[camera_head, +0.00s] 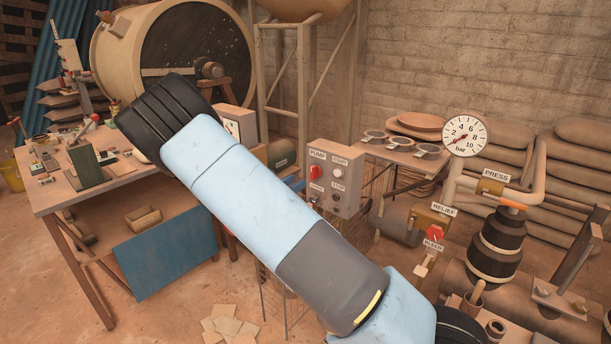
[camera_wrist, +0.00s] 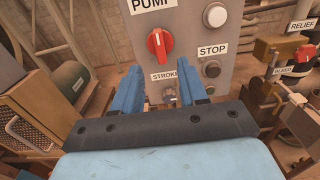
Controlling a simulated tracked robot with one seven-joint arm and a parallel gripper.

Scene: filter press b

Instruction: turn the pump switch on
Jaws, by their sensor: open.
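The pump switch (camera_wrist: 159,44) is a red rotary knob under the PUMP label on a grey control panel (camera_wrist: 186,70). Its white mark looks about upright in the wrist view. In the head view the switch (camera_head: 316,172) shows at the panel's upper left, clear of my arm. My gripper (camera_wrist: 162,75) has two blue fingers, open and empty. In the wrist view they point at the panel, below the knob and on both sides of the STROKE label. I see no contact with the knob. My gripper does not show in the head view.
Round buttons, including STOP (camera_wrist: 212,69), sit right of the knob. A lower knob (camera_wrist: 169,94) shows between my fingers. The relief valve (camera_head: 434,233) and pressure gauge (camera_head: 464,136) stand right of the panel. A cluttered workbench (camera_head: 110,185) stands at left.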

